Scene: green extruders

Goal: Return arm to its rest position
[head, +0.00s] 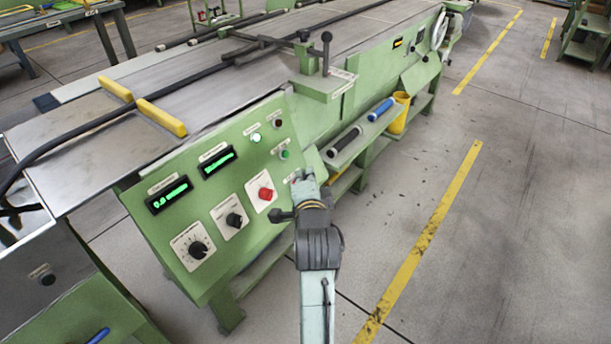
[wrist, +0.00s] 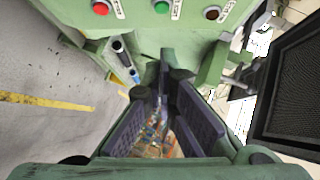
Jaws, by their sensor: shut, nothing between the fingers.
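My gripper (wrist: 173,82) shows in the wrist view, with its dark ridged fingers shut and nothing between them. In the head view my arm (head: 318,245) rises from the bottom edge and ends just right of the green machine's control panel (head: 210,235). The gripper itself is hard to make out there. In the wrist view, a green panel with red and green buttons (wrist: 162,7) crosses the top, beyond the fingers. I cannot tell how far the fingers are from it.
The panel carries a red knob (head: 265,193), black dials (head: 197,249) and green displays. A shelf with a blue roll (head: 380,109), a dark roll and a yellow cup (head: 399,113) is beyond my arm. Open floor with a yellow line (head: 425,240) lies to the right.

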